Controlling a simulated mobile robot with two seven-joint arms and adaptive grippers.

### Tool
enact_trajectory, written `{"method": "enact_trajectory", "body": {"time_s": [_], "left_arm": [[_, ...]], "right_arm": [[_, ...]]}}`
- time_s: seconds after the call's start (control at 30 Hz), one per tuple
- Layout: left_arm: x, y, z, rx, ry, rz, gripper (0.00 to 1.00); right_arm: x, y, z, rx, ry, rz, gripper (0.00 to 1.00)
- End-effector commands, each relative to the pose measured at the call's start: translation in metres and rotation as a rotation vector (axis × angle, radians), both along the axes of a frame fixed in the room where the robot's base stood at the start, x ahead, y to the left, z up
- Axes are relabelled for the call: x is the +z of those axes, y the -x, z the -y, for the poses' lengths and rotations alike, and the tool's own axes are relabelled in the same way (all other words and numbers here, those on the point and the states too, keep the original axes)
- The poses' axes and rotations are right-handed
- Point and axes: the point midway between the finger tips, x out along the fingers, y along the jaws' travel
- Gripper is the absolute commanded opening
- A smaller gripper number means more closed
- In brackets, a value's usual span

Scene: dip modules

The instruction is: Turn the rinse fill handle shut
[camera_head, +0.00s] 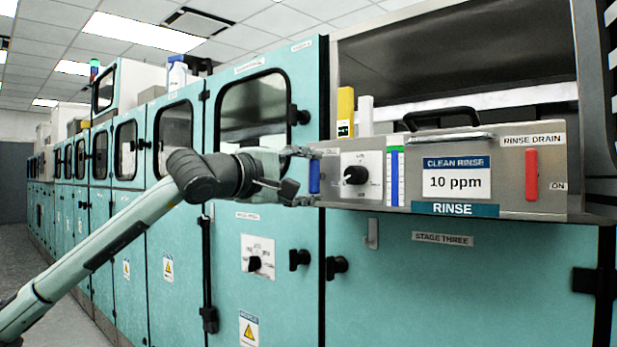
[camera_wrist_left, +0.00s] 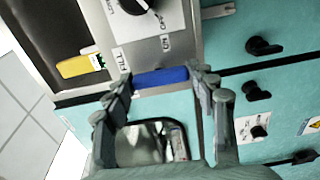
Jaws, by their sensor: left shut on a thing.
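The blue rinse fill handle (camera_head: 314,177) stands upright at the left end of the grey rinse panel (camera_head: 330,190). My left gripper (camera_head: 305,177) reaches it from the left, with one finger above and one below. In the left wrist view the blue handle (camera_wrist_left: 161,78) lies between the two fingertips of my left gripper (camera_wrist_left: 163,84), which are shut on its ends. A FILL label shows beside it in that view. My right gripper is in neither view.
A black knob (camera_head: 356,175) on a white dial plate sits right of the handle. Further right are a 10 ppm display (camera_head: 456,180) and the upright red rinse drain handle (camera_head: 531,175). Teal cabinets (camera_head: 270,310) with protruding knobs stand below and to the left.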

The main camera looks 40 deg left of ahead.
Motion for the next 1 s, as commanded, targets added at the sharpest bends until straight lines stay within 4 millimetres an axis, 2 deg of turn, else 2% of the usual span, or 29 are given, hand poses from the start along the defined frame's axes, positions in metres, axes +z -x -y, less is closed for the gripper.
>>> {"method": "enact_trajectory", "body": {"time_s": [0.03, 0.07, 0.2, 0.63, 1.0], "left_arm": [[0.0, 0.0, 0.0, 0.001, -0.004, -0.001, 0.28], [0.0, 0.0, 0.0, 0.001, -0.004, -0.001, 0.6], [0.0, 0.0, 0.0, 0.001, -0.003, 0.0, 0.78], [0.0, 0.004, -0.003, 0.005, -0.002, 0.0, 0.78], [0.002, 0.037, -0.004, 0.009, -0.014, 0.005, 0.78]], "right_arm": [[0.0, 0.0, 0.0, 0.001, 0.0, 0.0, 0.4], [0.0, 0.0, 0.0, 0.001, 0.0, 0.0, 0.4], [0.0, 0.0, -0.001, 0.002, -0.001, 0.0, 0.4], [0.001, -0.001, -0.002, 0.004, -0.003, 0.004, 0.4], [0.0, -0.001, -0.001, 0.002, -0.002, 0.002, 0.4]]}}
